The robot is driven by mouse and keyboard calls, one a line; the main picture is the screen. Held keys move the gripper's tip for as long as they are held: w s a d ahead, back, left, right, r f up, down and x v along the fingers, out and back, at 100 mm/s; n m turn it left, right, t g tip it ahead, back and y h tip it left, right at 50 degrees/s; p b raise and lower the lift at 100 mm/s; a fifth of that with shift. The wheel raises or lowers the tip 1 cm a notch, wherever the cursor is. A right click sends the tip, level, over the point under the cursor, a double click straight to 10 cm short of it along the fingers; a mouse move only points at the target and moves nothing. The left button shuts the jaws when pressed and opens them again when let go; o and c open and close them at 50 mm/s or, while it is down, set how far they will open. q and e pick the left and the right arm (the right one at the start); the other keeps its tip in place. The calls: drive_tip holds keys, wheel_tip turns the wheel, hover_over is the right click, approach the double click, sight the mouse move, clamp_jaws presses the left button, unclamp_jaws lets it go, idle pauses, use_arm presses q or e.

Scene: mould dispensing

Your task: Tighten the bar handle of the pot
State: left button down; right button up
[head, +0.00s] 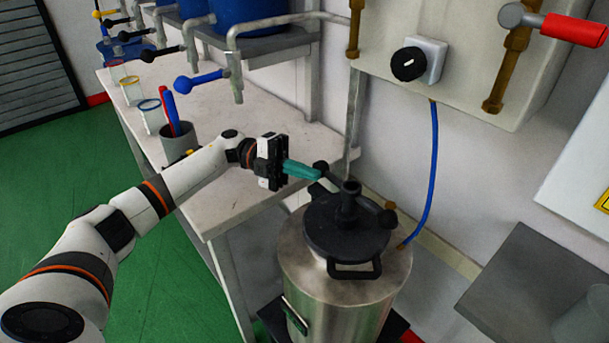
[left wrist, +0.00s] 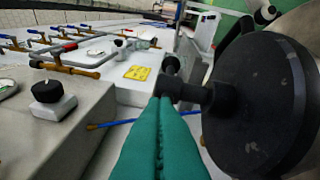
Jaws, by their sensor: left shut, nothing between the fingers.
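The pot (head: 335,277) is a steel cylinder with a black lid (head: 340,238) and a small side handle at its front. The black bar handle (head: 349,190) stands on top of the lid, with a round knob at each end. In the left wrist view the bar handle (left wrist: 205,95) rises from the dark lid (left wrist: 262,105). My left gripper (head: 317,173) has teal fingers, shut and empty, pointing right at the far-left end of the bar. In the left wrist view its fingertips (left wrist: 160,103) lie close to the bar; I cannot tell whether they touch. My right gripper is out of view.
A white table (head: 240,190) with a grey cup (head: 179,142) of pens stands left of the pot. Taps (head: 200,80) hang above it. A wall unit with a black knob (head: 408,63) and a blue hose (head: 433,170) is behind the pot. A grey shelf (head: 530,275) is at right.

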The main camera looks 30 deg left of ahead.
use_arm(q)
drive_tip(key=shift+w+a+r, duration=0.1)
drive_tip(key=shift+w+r, duration=0.05)
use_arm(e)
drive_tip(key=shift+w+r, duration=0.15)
use_arm(q)
drive_tip(key=shift+a, duration=0.1)
